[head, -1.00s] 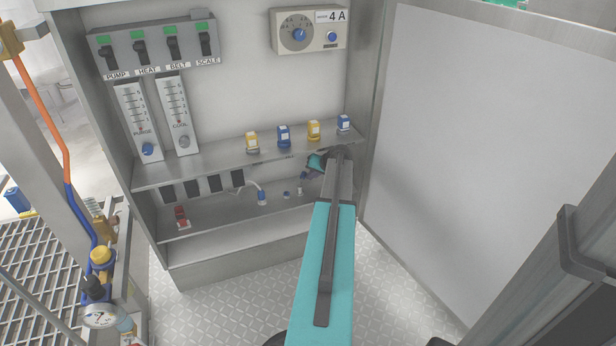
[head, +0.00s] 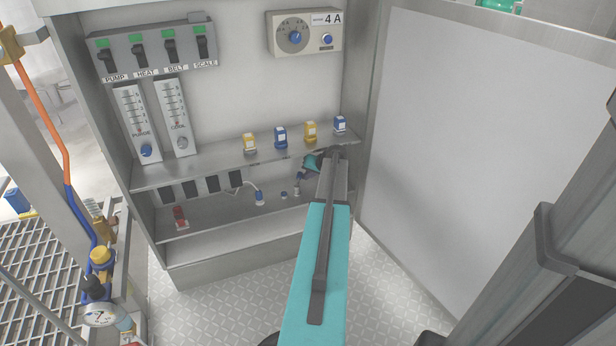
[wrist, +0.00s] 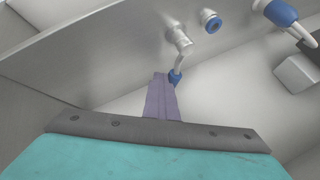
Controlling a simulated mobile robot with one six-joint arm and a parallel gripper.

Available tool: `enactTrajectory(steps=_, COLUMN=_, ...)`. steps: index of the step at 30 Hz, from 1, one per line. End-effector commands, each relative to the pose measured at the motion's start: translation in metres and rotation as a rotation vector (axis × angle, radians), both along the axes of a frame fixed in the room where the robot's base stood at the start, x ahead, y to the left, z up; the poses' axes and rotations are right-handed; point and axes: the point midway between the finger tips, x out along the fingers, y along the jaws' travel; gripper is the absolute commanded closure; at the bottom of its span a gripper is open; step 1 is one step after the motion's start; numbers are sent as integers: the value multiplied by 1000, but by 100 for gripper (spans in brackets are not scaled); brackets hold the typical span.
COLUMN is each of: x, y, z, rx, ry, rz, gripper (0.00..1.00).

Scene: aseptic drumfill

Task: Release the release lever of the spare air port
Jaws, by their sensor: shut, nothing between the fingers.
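In the wrist view, a metal fitting (wrist: 180,42) with a thin bent lever (wrist: 176,76) ending in a blue tip stands on the grey panel, beside a blue-ringed port (wrist: 211,23). The fitting also shows small in the head view (head: 297,190), with the blue-ringed port (head: 284,194) to its left. My gripper (wrist: 161,80) is shut and empty, its purple fingers right beside the blue lever tip. I cannot tell whether they touch it. In the head view my arm partly hides the gripper (head: 303,175) below the shelf.
A hose with a blue collar (head: 260,197) is plugged in left of the port; it also shows in the wrist view (wrist: 282,14). A large cabinet door (head: 470,140) stands open at the right.

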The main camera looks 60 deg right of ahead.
Motion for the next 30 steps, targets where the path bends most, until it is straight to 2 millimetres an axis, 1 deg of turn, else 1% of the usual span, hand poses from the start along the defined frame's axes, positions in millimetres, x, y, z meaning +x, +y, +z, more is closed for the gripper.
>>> enactTrajectory(steps=1, x=7, y=-6, z=5, rx=2, ry=-10, rz=8, gripper=100)
enactTrajectory(steps=2, x=5, y=-6, z=5, rx=2, ry=-10, rz=8, gripper=100)
enactTrajectory(steps=10, x=-22, y=-13, z=-2, rx=-2, ry=-6, rz=1, gripper=100)
enactTrajectory(steps=12, x=-32, y=-9, z=12, rx=-3, ry=-6, rz=-3, gripper=100)
enactTrajectory(steps=21, x=-59, y=7, z=48, rx=-3, ry=-4, rz=3, gripper=100)
enactTrajectory(steps=27, x=-73, y=13, z=66, rx=-3, ry=-3, rz=4, gripper=100)
enactTrajectory(steps=30, x=-77, y=14, z=70, rx=-2, ry=-3, rz=5, gripper=100)
